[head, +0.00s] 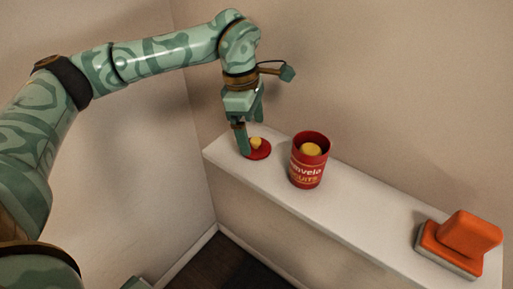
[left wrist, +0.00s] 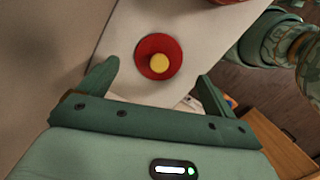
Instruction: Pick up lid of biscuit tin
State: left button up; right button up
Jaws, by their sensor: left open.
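The lid of the biscuit tin (head: 261,153) is a flat red disc with a yellow knob (head: 256,143). It lies on the white ledge near its far left end. The red biscuit tin (head: 309,163) stands upright to the right of the lid, open at the top, with something yellow inside. My left gripper (head: 247,136) is open and empty, pointing down at the lid. In the left wrist view the lid (left wrist: 172,46) lies ahead of the two spread fingers, with its knob between their lines. The right gripper is not in view.
The narrow white ledge (head: 365,212) runs along the wall. An orange-handled brush or block (head: 466,235) sits at its right end. The ledge between the tin and the orange thing is clear. A wall corner is close to the left of the lid.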

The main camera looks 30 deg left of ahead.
aim_at(255, 139)
pick_arm(q)
jog(key=f, duration=0.2)
jog(key=f+b, duration=0.1)
jog(key=shift+w+d+f, duration=0.2)
jog(key=shift+d+f, duration=0.1)
jog(key=shift+f, duration=0.1)
jog(key=shift+r, duration=0.15)
jog(key=c, duration=1.1)
jog(key=shift+o, duration=0.2)
